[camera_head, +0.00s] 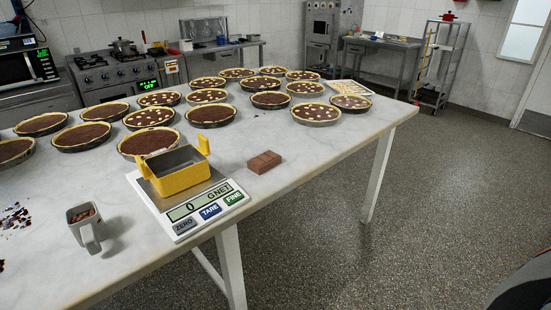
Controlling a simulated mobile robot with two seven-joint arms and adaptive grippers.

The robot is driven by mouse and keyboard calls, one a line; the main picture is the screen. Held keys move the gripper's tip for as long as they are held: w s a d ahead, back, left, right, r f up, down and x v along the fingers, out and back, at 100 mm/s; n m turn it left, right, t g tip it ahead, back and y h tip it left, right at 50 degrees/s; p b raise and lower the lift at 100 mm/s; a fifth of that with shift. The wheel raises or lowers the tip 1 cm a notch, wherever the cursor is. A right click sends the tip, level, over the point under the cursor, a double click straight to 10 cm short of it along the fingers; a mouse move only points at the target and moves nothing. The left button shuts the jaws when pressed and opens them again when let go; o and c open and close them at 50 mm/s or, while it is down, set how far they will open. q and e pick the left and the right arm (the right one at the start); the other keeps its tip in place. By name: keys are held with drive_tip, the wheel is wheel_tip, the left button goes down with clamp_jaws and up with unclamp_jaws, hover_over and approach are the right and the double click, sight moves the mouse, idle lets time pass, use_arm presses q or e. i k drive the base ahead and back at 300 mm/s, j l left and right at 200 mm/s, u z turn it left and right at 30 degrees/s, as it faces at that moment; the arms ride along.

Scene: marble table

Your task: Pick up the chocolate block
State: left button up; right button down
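The chocolate block (264,162) is a small brown segmented bar. It lies flat on the marble table (300,148), just right of the kitchen scale and near the table's front edge. Nothing touches it or covers it. Neither of my grippers shows in the head view.
A white scale (214,212) holds a yellow-handled metal pan (181,180) left of the block. A grey cup (85,228) with brown pieces stands at front left. Several tarts (210,115) fill the table behind. Bare marble lies right of the block.

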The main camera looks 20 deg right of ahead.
sight(266, 161)
drive_tip(key=i+l, duration=0.1)
drive_tip(key=l, duration=1.2)
drive_tip(key=i+l+u, duration=0.1)
drive_tip(key=l, duration=0.55)
drive_tip(key=i, duration=0.05)
